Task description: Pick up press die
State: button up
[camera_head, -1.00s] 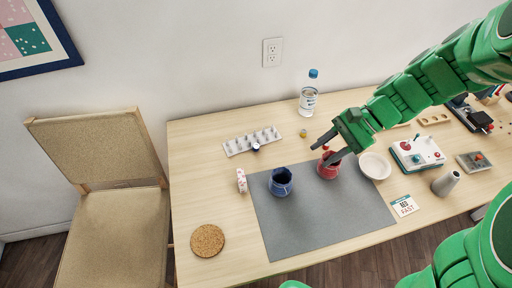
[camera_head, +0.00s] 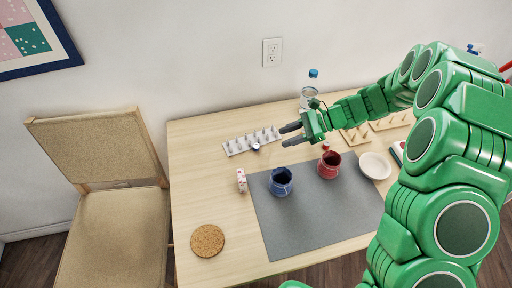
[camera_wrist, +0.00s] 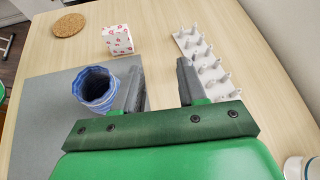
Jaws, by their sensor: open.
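My gripper (camera_head: 287,135) is open and empty above the table, pointing left, just right of a light peg rack (camera_head: 236,146). In the wrist view my gripper's fingers (camera_wrist: 160,72) stand apart with bare table between them, and the peg rack (camera_wrist: 190,40) lies beyond, to the right. I cannot tell for sure which thing is the press die. A small dark-and-white round piece (camera_head: 256,146) lies at the rack's front edge; it is not clear in the wrist view. A small yellowish piece seen earlier behind the gripper is now hidden.
A blue pot (camera_head: 281,182) and a red pot (camera_head: 329,165) stand on the grey mat (camera_head: 310,220). A patterned box (camera_head: 241,181), cork disc (camera_head: 207,241), white bowl (camera_head: 375,166) and bottle (camera_head: 308,98) stand around. My arm hides much of the table's right side.

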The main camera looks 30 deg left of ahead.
aim_at(260, 150)
jog(key=w+a+f+m, duration=0.1)
jog(key=f, duration=0.1)
jog(key=w+a+f+y, duration=0.1)
jog(key=f, duration=0.2)
jog(key=w+a+f+m, duration=0.1)
jog(key=a+f, duration=0.1)
jog(key=shift+a+f+m, duration=0.1)
jog(key=shift+f+m, duration=0.2)
jog(key=shift+f, duration=0.05)
jog(key=shift+y, duration=0.3)
jog(key=shift+w+f+x, duration=0.1)
jog(key=shift+f+x, duration=0.05)
jog(key=shift+x, duration=1.15)
jog(key=shift+w+f+x, duration=0.1)
jog(key=shift+x, duration=1.2)
jog(key=shift+w+f+x, duration=0.1)
jog(key=shift+f+x, duration=0.05)
jog(key=shift+x, duration=1.15)
grip_shut()
jog(key=shift+r, duration=0.1)
